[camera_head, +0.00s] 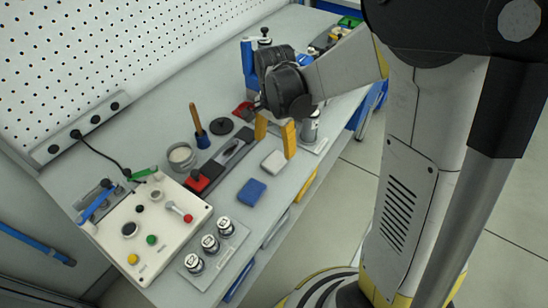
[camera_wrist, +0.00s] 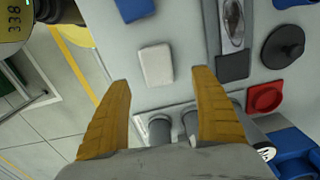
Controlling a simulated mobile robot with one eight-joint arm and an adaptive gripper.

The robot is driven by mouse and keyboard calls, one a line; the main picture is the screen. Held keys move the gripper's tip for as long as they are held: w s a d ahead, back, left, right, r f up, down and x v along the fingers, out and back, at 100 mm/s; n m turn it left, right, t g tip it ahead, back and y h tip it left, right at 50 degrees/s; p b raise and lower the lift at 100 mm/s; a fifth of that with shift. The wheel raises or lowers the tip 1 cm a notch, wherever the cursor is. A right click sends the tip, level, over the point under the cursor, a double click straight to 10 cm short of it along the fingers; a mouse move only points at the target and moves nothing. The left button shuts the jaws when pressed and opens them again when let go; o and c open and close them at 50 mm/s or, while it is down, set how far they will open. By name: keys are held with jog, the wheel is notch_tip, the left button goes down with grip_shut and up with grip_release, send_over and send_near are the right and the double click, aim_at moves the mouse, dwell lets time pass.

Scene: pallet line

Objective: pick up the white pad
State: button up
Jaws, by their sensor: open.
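The white pad (camera_head: 274,161) is a small, pale, rounded block lying flat on the grey bench near its front edge. It also shows in the wrist view (camera_wrist: 156,65), just beyond my fingertips and between their lines. My gripper (camera_head: 275,138) has two yellow fingers, spread apart and empty. In the wrist view the fingers (camera_wrist: 163,78) point toward the pad with a gap between them. In the head view they are above and behind the pad, and I see no contact.
A blue pad (camera_head: 251,191) lies near the white pad. A tray with a metal tool (camera_head: 233,148), a black disc (camera_head: 221,126) and a red dish (camera_wrist: 265,98) lie farther back. Jars (camera_head: 211,243) and a control panel (camera_head: 150,222) stand at the left.

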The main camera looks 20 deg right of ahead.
aim_at(275, 160)
jog(key=f+b, duration=0.1)
jog(key=f, duration=0.1)
jog(key=f+b, duration=0.1)
jog(key=f, duration=0.1)
jog(key=f+b, duration=0.1)
jog(key=f, duration=0.2)
jog(key=shift+s+f, duration=0.1)
jog(key=shift+s, duration=0.2)
jog(key=shift+c, duration=0.5)
jog(key=c, duration=1)
